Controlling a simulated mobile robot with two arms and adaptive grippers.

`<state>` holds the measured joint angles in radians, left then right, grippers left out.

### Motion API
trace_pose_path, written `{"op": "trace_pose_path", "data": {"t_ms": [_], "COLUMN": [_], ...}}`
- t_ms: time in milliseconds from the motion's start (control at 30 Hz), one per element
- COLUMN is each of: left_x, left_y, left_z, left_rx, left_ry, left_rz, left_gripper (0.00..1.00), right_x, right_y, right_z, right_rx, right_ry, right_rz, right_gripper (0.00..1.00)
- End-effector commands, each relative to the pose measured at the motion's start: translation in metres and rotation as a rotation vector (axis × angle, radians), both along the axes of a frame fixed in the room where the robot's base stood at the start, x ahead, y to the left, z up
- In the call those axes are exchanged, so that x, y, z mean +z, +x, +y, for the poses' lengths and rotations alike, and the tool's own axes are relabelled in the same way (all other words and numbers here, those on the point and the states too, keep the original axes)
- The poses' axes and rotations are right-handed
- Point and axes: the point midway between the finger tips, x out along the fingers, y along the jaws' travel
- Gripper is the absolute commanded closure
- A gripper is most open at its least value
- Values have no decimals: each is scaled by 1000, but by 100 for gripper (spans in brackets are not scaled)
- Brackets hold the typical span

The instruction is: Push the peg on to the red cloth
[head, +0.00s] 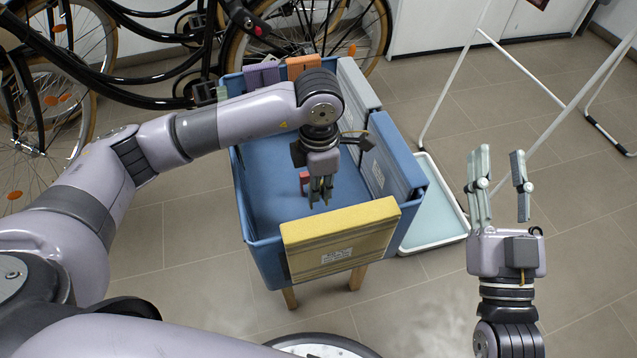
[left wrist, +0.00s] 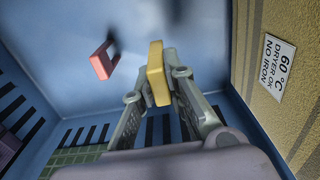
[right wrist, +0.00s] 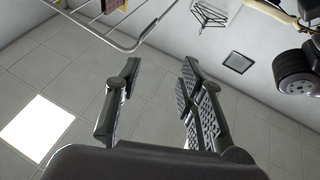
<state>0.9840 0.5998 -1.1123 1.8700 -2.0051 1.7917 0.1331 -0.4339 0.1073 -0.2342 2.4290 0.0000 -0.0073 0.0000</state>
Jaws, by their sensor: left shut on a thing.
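My left gripper (head: 320,192) reaches down into the blue basket (head: 255,185). In the left wrist view it is shut on a small yellow peg (left wrist: 157,72) held at its fingertips. A small red peg-like piece (left wrist: 102,60) lies apart on the basket's blue floor; it also shows in the head view (head: 304,180), partly behind the gripper. An orange-red cloth (head: 303,66) hangs folded over the basket's far edge; I see no plainer red cloth. My right gripper (head: 502,182) is open and empty, out to the right of the basket.
More folded cloths hang on the rim: purple (head: 263,75), grey (head: 357,88), blue (head: 393,150) and yellow (head: 342,238) nearest me. A pale tray (head: 433,205) and white rack legs (head: 447,92) stand at right. Bicycles (head: 130,50) stand behind.

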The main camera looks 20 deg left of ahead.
Motion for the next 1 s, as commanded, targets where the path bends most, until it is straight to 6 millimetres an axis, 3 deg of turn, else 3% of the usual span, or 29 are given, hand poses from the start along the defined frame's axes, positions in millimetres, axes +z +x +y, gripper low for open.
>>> {"op": "trace_pose_path", "data": {"t_ms": [500, 1000], "left_x": [-13, -14], "left_y": [0, 0], "left_z": [0, 0], "left_rx": [0, 0], "left_ry": [1, 0], "left_rz": [1, 0], "left_gripper": [98, 98], "right_x": [37, 41], "right_y": [-22, -26], "right_z": [-1, -1], "right_rx": [13, 15], "right_ry": [67, 74], "right_rz": [-234, -260], "right_gripper": [64, 64]}}
